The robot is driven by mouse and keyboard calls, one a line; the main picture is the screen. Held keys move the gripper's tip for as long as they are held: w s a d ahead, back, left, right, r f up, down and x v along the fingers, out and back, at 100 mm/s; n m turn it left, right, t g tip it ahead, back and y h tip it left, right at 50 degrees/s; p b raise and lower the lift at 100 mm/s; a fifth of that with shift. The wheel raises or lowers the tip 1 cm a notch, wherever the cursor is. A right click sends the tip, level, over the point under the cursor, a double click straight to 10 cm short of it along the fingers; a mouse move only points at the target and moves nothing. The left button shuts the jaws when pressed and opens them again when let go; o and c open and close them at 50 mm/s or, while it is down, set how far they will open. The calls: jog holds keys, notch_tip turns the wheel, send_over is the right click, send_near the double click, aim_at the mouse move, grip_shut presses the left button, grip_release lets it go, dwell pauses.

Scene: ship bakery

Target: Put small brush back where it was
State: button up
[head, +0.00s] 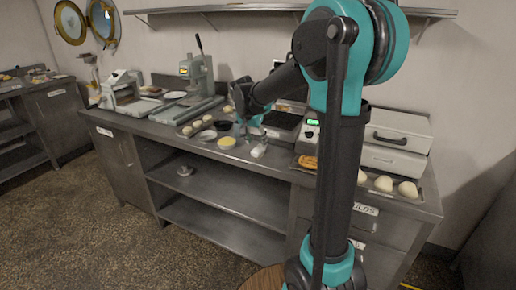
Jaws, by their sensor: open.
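My gripper (243,130) is small in the head view, low over the middle of the steel counter (278,160). It is open, and I see nothing held in it. I cannot make out the small brush for certain. A small pale object (258,151) lies on the counter just below and right of my gripper; it is too small to tell what it is. My own arm hides part of the counter's right half.
A bowl of yellow filling (227,142), a pale dish (206,135) and a dark bowl (222,125) stand left of my gripper. Dough balls (384,183) lie at the right end.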

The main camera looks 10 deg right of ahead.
jog(key=v, duration=0.6)
jog(key=s+d+f+n+y, duration=0.1)
jog(key=s+d+f+n, duration=0.2)
jog(key=s+f, duration=0.6)
jog(key=s+d+f+n+y, duration=0.1)
jog(key=s+d+f+n, duration=0.2)
jog(key=s+f, duration=0.7)
jog(key=s+n, duration=0.1)
jog(key=s, duration=0.6)
jog(key=shift+s+d+f+y, duration=0.3)
jog(key=shift+s+d+y, duration=0.05)
jog(key=shift+s+y, duration=0.05)
